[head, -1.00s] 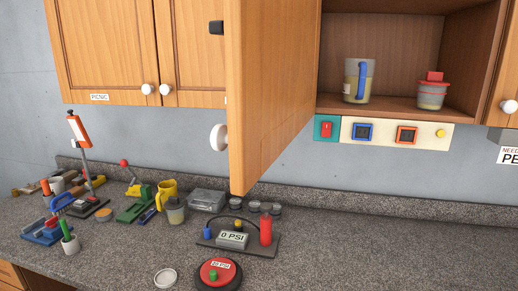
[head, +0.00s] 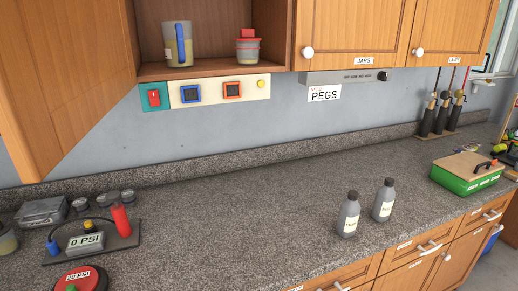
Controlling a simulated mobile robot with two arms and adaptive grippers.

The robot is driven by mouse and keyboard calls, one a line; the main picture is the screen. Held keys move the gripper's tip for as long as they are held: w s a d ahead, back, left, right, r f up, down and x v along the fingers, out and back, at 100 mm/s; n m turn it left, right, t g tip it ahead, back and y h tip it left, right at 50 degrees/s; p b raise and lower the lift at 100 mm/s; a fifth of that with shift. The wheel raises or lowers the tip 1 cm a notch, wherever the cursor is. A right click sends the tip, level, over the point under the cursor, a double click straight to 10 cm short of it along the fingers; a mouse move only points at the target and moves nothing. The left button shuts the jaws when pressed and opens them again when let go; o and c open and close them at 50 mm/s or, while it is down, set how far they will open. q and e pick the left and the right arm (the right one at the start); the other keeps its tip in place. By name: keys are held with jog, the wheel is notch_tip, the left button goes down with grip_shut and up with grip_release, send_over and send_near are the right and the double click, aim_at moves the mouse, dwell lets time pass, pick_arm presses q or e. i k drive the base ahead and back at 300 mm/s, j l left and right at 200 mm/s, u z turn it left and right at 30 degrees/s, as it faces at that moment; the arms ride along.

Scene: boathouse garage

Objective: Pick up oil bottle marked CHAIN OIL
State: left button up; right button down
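Two grey bottles with black caps and white labels stand upright near the front edge of the counter in the head view. The nearer, left bottle (head: 348,215) has a label whose small text I cannot read surely. The farther, right bottle (head: 384,201) stands just beside it, apart from it, and its label is also too small to read. I cannot tell which one is marked CHAIN OIL. Neither of my grippers shows in this view.
The speckled counter (head: 240,210) is clear left of the bottles. A 0 PSI pump board (head: 120,238) stands at left, a green box (head: 465,174) at right. An open cabinet door (head: 60,70) hangs out at upper left. Drawer handles (head: 428,248) stick out below the front edge.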

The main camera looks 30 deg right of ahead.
aim_at(350, 212)
jog(key=z, duration=1.75)
